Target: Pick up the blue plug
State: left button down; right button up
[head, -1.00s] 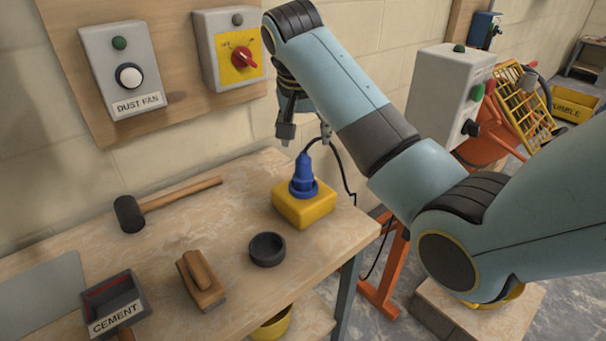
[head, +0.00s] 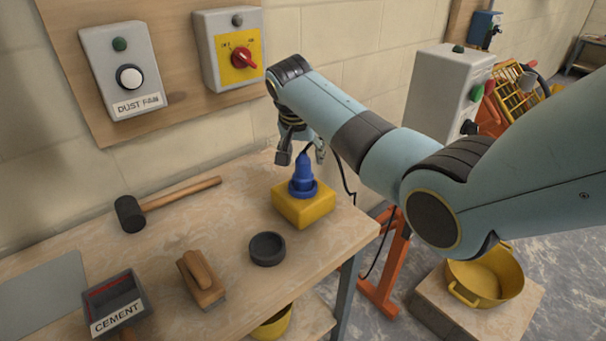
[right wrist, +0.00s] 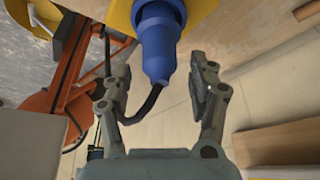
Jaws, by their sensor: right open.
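The blue plug (head: 302,178) stands upright on a yellow block (head: 303,207) on the workbench, with a black cable running from it. In the right wrist view the plug (right wrist: 157,40) lies ahead of and between the spread fingers. My right gripper (head: 302,158) is open, just above and behind the plug. The same gripper (right wrist: 160,92) shows two separated fingers in the wrist view, with nothing held. Whether a finger touches the plug I cannot tell. My left gripper is out of view.
On the bench (head: 220,250) are a mallet (head: 135,212), a wooden float (head: 200,277), a black ring-shaped dish (head: 267,248) and a cement box (head: 115,300). Wall boxes (head: 228,50) hang behind. A yellow tub (head: 485,278) stands at lower right.

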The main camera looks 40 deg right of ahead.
grip_shut()
dwell(0.4)
jog(key=shift+r, duration=0.15)
